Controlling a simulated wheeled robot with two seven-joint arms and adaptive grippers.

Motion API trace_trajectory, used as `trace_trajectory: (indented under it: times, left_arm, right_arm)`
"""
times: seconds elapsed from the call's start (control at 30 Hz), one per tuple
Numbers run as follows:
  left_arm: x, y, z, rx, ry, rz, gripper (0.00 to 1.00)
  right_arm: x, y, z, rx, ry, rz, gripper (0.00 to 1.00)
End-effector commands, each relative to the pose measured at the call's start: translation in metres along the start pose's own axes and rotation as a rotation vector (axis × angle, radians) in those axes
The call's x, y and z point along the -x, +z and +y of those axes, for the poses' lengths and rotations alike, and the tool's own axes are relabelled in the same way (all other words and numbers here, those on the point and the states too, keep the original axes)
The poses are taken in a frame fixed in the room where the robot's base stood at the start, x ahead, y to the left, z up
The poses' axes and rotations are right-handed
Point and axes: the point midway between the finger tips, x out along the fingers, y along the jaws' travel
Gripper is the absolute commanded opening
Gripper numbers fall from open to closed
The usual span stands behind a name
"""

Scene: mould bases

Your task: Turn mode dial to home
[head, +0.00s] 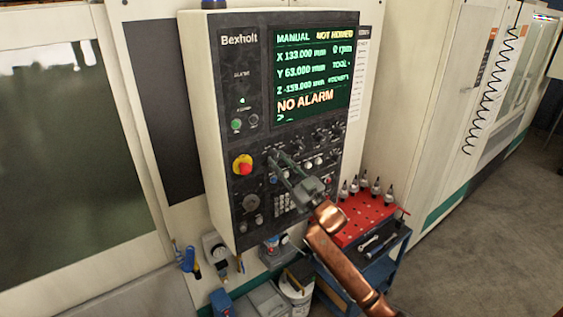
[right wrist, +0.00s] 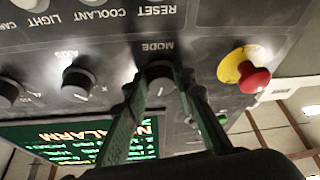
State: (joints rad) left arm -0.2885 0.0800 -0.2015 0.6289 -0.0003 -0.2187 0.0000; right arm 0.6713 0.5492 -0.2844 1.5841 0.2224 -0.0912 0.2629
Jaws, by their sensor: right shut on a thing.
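The mode dial (right wrist: 160,75) is a dark round knob under the label MODE, seen upside down in the right wrist view. My right gripper (right wrist: 158,88) has its two green-grey fingers on either side of the dial and is shut on it. In the head view my right gripper (head: 276,160) reaches the control panel (head: 228,75) from the lower right, and its fingers mostly hide the dial. The dial's pointer cannot be made out. The screen (head: 312,70) reads MANUAL, NOT HOMED and NO ALARM. My left gripper is not in view.
A red emergency stop button (head: 243,165) on a yellow ring sits left of the dial in the head view. The axis dial (right wrist: 78,82) is beside it in the wrist view. A red-topped cart (head: 365,222) with tool holders stands below right.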

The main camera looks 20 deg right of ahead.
Motion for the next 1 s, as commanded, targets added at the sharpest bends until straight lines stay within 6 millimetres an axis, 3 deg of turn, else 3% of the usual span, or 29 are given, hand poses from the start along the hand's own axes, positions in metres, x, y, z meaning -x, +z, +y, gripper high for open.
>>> trace_trajectory:
  times: [0.33,0.7,1.0]
  left_arm:
    - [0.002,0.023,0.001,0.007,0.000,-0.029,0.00]
    - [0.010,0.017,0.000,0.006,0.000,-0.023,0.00]
    - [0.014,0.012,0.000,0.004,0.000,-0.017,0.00]
  right_arm:
    - [-0.001,-0.005,0.007,0.237,-0.093,0.004,0.00]
    - [-0.002,-0.007,0.009,0.477,-0.192,0.005,0.00]
    - [-0.003,-0.008,0.009,0.574,-0.233,0.007,0.00]
